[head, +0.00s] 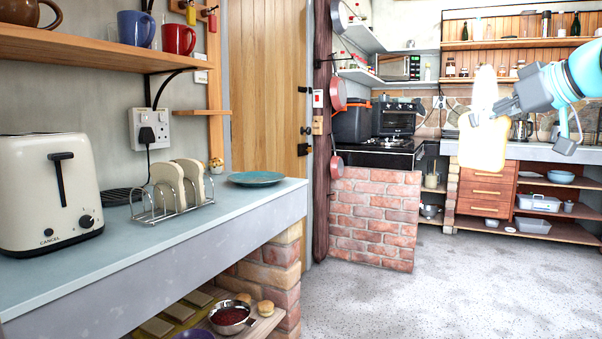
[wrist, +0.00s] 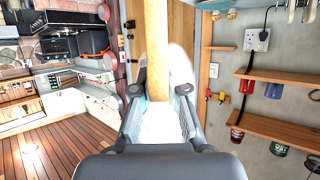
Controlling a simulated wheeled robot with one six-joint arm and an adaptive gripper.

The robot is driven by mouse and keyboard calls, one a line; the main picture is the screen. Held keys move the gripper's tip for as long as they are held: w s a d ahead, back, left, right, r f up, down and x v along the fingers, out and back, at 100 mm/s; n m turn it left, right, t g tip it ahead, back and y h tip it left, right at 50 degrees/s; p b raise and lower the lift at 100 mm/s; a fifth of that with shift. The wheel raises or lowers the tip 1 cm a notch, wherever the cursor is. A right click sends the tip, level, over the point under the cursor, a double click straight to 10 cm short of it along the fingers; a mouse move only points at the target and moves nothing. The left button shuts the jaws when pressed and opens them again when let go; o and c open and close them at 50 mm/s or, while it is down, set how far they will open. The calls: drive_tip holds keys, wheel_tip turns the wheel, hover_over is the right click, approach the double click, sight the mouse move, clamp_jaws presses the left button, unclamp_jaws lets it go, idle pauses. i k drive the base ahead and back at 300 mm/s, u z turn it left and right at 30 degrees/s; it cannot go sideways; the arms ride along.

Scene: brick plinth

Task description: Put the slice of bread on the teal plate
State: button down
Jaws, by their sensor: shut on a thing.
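The slice of bread (head: 484,147) is in the air at the right of the head view, with its pale face showing. It also shows edge-on in the wrist view (wrist: 155,50). My gripper (head: 490,112) is shut on it; in the wrist view the fingers (wrist: 158,92) lie on either side of it. A blurred whitish shape stands above the fingers in the head view; I cannot tell what it is. The teal plate (head: 256,179) lies empty on the counter at the left, well apart from the bread and lower in the picture.
A wire toast rack (head: 176,206) with bread slices stands left of the plate on the counter (head: 130,265). A cream toaster (head: 48,192) stands further left. A shelf (head: 90,46) with mugs hangs above. A brick plinth (head: 374,220) stands in the middle; the floor (head: 440,290) is clear.

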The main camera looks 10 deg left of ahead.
sight(256, 179)
drive_tip(key=z, duration=0.1)
drive_tip(key=i, duration=0.65)
drive_tip(key=u, duration=0.7)
drive_tip(key=i, duration=0.6)
drive_tip(key=u, duration=0.65)
